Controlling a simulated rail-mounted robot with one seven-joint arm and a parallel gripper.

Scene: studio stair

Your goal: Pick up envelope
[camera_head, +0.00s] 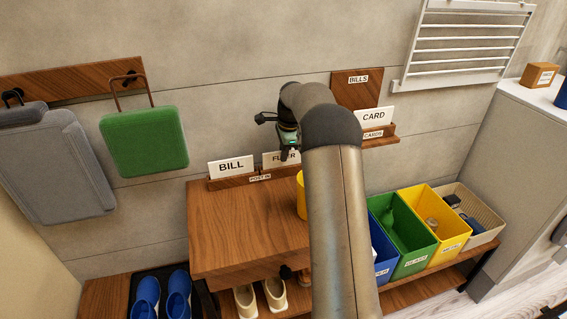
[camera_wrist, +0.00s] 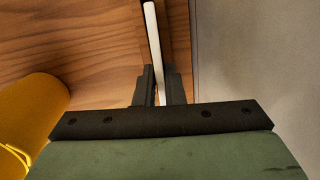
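A "CARD" envelope (camera_head: 374,117) stands in the "CARDS" rack to the right. My gripper (camera_head: 285,156) is at the top of the flyer envelope and hides part of it. In the wrist view its two dark fingers (camera_wrist: 160,88) are close together, with the thin white edge of an envelope (camera_wrist: 152,40) between them and no clear gap.
A yellow cylinder (camera_head: 301,197) stands on the wooden cabinet (camera_head: 240,230) just below my gripper. My arm covers the cabinet's right side. Blue, green (camera_head: 411,245) and yellow bins stand at lower right. A green bag (camera_head: 145,141) hangs at left.

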